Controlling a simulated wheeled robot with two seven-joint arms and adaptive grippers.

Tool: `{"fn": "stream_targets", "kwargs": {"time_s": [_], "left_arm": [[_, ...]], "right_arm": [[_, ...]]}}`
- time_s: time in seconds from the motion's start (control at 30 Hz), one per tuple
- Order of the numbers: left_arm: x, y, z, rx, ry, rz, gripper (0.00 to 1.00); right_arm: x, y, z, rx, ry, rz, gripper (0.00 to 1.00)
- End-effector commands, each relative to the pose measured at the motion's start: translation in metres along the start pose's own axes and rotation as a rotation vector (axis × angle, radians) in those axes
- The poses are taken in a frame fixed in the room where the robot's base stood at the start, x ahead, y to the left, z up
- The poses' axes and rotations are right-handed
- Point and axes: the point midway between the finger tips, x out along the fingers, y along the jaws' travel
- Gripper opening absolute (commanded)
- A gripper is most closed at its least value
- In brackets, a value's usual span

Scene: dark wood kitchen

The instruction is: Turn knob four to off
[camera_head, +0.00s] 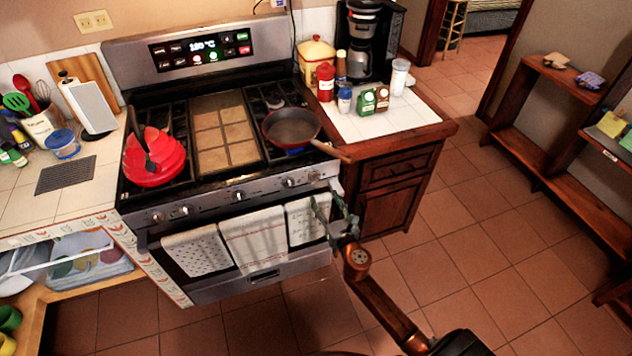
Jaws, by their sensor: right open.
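The stove (262,186) stands at centre-left, with a row of silver knobs along its front panel. The fourth knob from the left (289,183) is on the right part of the panel, and another knob (314,176) sits to its right. The pointer angles are too small to read. Blue flame (295,151) shows under the frying pan (291,127) on the right burner. My right gripper (332,204) is open and empty, in front of the stove's right front corner, below and right of these knobs. My left gripper is out of view.
Towels (254,238) hang on the oven handle below the knobs. The pan's handle (331,151) sticks out over the right front edge. A counter with a coffee maker (365,40) is at right.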

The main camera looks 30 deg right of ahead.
Motion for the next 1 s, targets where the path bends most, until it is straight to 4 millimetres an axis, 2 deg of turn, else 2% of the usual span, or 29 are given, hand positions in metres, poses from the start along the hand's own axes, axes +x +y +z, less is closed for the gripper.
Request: {"fn": "stream_targets", "kwargs": {"time_s": [0.03,0.13,0.5,0.6,1.0], "left_arm": [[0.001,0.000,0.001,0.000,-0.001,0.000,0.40],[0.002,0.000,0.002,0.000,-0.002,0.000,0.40],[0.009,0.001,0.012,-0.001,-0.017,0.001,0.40],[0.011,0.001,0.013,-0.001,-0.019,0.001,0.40],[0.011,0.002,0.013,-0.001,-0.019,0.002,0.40]], "right_arm": [[0.001,0.002,0.012,-0.036,-0.023,0.003,0.50],[0.007,0.005,0.022,-0.071,-0.043,0.005,0.50],[0.061,0.006,0.023,-0.070,-0.042,0.006,0.50],[0.071,0.005,0.023,-0.070,-0.041,0.005,0.50],[0.078,0.005,0.024,-0.068,-0.041,0.005,0.50]]}}
